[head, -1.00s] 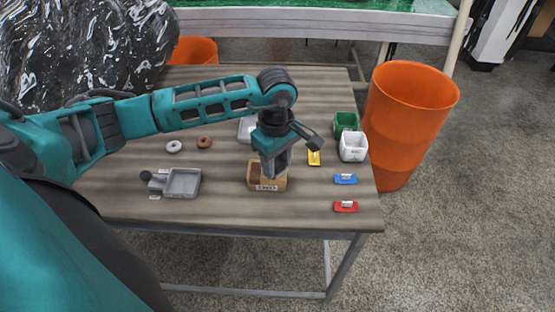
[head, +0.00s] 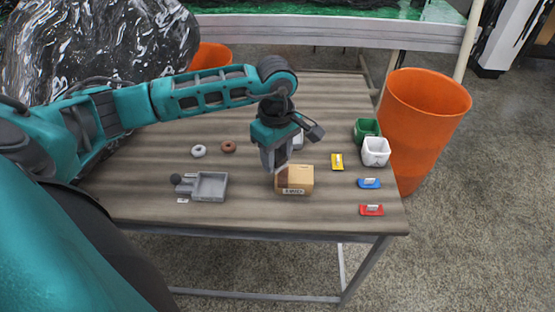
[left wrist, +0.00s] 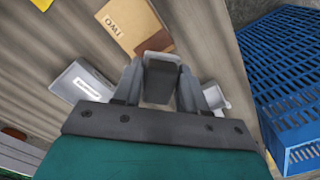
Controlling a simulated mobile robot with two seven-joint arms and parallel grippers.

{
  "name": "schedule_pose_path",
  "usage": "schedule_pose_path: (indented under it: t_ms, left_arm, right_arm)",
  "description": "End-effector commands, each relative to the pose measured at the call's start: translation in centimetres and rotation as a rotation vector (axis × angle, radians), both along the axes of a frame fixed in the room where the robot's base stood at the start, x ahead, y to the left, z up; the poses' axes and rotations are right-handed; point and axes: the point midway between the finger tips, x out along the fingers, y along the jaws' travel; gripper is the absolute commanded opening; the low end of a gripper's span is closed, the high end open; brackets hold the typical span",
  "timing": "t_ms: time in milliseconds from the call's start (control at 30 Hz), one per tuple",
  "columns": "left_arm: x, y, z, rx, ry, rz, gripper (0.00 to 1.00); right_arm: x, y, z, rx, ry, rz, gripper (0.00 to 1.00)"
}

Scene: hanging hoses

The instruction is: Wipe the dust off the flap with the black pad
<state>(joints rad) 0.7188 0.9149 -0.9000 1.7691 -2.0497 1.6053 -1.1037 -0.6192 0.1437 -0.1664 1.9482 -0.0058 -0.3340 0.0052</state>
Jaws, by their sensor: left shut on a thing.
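A tan cardboard box (head: 299,173) marked TWO stands near the table's front, its lighter top facing up. A darker brown area shows at its left end; I cannot tell whether this is dust. The box (left wrist: 127,20) and its brown part (left wrist: 160,42) also show in the left wrist view. My left gripper (head: 273,163) hangs at the box's left end and is shut on a dark block, apparently the black pad (left wrist: 161,73). Whether the pad touches the box is unclear. My right gripper is in neither view.
A grey tray (head: 210,187) lies left of the box. Two rings (head: 199,151) lie farther back. Yellow, blue (head: 369,183) and red (head: 371,210) pieces and green and white cups (head: 376,152) are on the right. An orange bin (head: 425,110) stands beyond the table edge.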

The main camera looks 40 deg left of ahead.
Motion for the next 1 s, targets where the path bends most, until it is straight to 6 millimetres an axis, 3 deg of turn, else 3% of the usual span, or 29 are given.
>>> schedule_pose_path:
  t_ms: [500, 1000]
  left_arm:
    - [0.3, 0.8, 4.7, 0.0, -0.003, 0.017, 0.17]
    - [0.3, 0.8, 4.7, 0.0, -0.002, 0.018, 0.17]
  right_arm:
    - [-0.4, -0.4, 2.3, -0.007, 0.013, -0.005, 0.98]
    - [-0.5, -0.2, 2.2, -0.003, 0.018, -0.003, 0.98]
